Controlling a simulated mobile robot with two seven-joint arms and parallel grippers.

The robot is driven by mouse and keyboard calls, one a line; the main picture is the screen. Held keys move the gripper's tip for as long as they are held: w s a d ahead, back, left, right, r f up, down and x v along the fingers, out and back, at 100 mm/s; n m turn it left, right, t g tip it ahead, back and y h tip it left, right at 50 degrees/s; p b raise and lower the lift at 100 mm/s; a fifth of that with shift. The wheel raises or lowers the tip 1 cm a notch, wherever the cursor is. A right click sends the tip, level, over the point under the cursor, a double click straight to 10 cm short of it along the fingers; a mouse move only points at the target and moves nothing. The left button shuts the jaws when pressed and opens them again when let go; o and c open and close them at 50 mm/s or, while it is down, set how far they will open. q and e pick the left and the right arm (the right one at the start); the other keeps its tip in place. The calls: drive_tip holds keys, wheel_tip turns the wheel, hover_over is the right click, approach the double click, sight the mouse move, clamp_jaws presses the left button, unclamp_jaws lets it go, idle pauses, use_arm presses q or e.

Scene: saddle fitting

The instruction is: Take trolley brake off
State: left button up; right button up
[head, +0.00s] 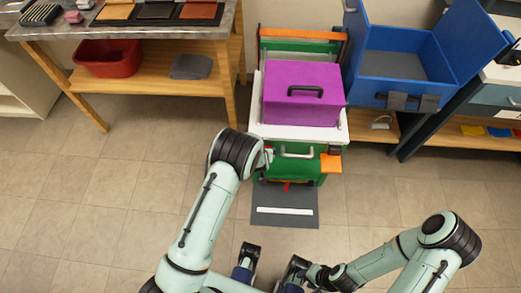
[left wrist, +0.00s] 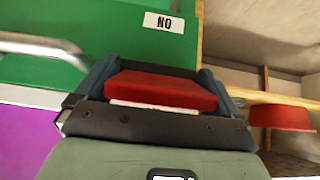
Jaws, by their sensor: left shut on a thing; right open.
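The green trolley (head: 258,168) stands ahead with a white top (head: 258,128), a metal front handle (head: 297,154) and an orange push bar at its back. A small red part (head: 287,186), perhaps the brake pedal, shows low at its front; its position is unclear. My left gripper (head: 268,157) is at the trolley's front left, mostly hidden by its arm. In the left wrist view its jaws (left wrist: 158,90) are shut on a red block (left wrist: 160,88), close to the green panel with a "NO" label (left wrist: 164,23). My right gripper (head: 271,262) is open and empty near the bottom.
A purple box (head: 302,93) sits on the trolley. A blue open bin (head: 393,65) stands right of it. A wooden table with a red tub (head: 107,59) on its lower shelf is at left. A dark mat (head: 285,222) lies before the trolley; the surrounding floor is clear.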

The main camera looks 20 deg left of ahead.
idle(0.3)
use_arm(q)
drive_tip(key=o, duration=1.1)
drive_tip(key=shift+r, duration=0.1)
drive_tip(key=p+v, duration=0.2)
drive_tip(key=v, duration=1.1)
drive_tip(key=shift+s, duration=0.1)
drive_tip(key=s+a+f+g+h+p, duration=0.1)
drive_tip(key=s+f+g+p, duration=0.2)
drive_tip(key=s, duration=0.5)
drive_tip(key=s+f+g+h+p, duration=0.1)
drive_tip(key=s+f+g, duration=0.1)
drive_tip(key=s+f, duration=0.45)
drive_tip(key=s+d+r+g+h+p, duration=0.1)
drive_tip(key=s+d+h, duration=0.1)
drive_tip(key=s, duration=0.5)
drive_tip(key=s+d+r+g+h+p, duration=0.1)
drive_tip(key=s+d+g, duration=0.1)
drive_tip(key=s, duration=0.5)
drive_tip(key=shift+s+d+n+h, duration=0.2)
drive_tip(key=shift+d+n+h, duration=0.2)
drive_tip(key=shift+d, duration=0.25)
